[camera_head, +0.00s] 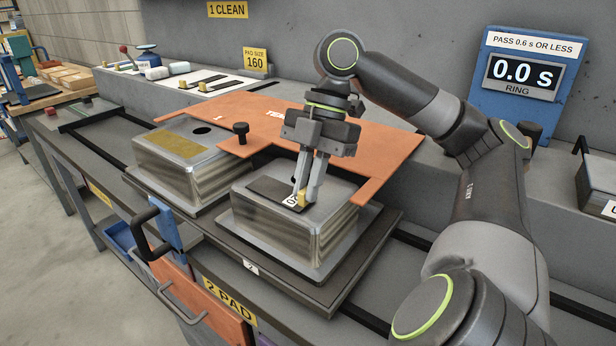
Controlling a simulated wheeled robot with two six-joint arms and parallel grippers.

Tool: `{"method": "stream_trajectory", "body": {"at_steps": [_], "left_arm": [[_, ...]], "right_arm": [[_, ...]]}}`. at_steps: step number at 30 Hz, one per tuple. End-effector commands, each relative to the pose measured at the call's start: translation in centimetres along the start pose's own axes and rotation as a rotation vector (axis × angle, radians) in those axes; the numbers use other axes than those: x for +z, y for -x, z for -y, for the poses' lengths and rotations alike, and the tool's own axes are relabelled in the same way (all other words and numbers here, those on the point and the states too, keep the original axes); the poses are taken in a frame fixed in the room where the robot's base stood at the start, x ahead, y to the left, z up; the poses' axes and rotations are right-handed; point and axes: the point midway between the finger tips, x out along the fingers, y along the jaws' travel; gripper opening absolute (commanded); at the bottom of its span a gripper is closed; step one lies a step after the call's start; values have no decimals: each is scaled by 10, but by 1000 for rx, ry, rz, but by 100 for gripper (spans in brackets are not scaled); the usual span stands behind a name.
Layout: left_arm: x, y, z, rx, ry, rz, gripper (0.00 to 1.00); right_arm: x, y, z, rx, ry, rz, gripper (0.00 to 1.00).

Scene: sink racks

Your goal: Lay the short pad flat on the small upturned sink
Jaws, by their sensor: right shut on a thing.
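Two upturned steel sinks stand side by side on the bench, a left one (165,180) and a right one (290,240). From this angle I cannot tell surely which is smaller. A dark pad (268,188) with a white label and a yellow tab is over the top of the right sink, roughly level with it. I cannot tell whether it rests fully on the metal or sits just above. My right gripper (302,197) points down and is shut on the pad's tab end. Its fingers hide part of that end. My left gripper is not in view.
An orange template plate (340,140) with a black knob (240,130) spans behind the sinks, close around my right gripper. A gold patch (174,144) lies on the left sink. More dark strips (208,80) lie on a white board behind. A blue timer (525,75) reads 0.0 s.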

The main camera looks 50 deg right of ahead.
Motion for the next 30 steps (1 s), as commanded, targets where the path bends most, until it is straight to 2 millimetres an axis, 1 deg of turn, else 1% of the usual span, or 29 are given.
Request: {"method": "stream_trajectory", "body": {"at_steps": [21, 22, 27, 30], "left_arm": [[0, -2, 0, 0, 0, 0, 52], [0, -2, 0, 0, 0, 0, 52], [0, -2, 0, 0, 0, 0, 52], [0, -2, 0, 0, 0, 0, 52]], "right_arm": [[2, -5, 0, 0, 0, 0, 0], [2, -5, 0, 0, 0, 0, 15], [2, -5, 0, 0, 0, 0, 37], [2, -5, 0, 0, 0, 0, 37]]}}
